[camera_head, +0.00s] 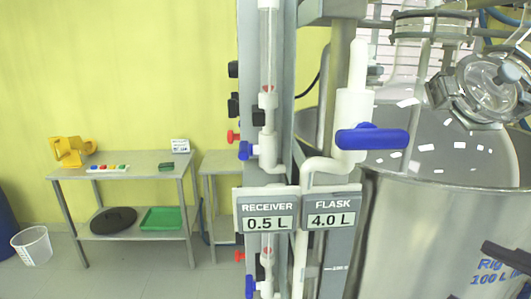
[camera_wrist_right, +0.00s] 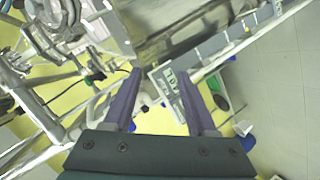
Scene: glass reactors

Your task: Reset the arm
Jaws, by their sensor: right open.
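My right gripper (camera_wrist_right: 160,75) shows in the right wrist view with its two purple fingers spread apart and nothing between them. Beyond the fingers, at a distance, is a sign plate (camera_wrist_right: 170,87); its text is too small to read. A dark piece at the right edge of the head view, in front of the steel vessel, may be part of my right arm; I cannot tell. My left gripper is in neither view.
A large steel vessel (camera_head: 420,225) fills the right. Glass piping with a blue-handled valve (camera_head: 372,138) stands at centre, above the RECEIVER 0.5 L sign (camera_head: 267,222) and FLASK 4.0 L sign (camera_head: 332,221). A side table (camera_head: 130,172) and white bin (camera_head: 32,245) are at left.

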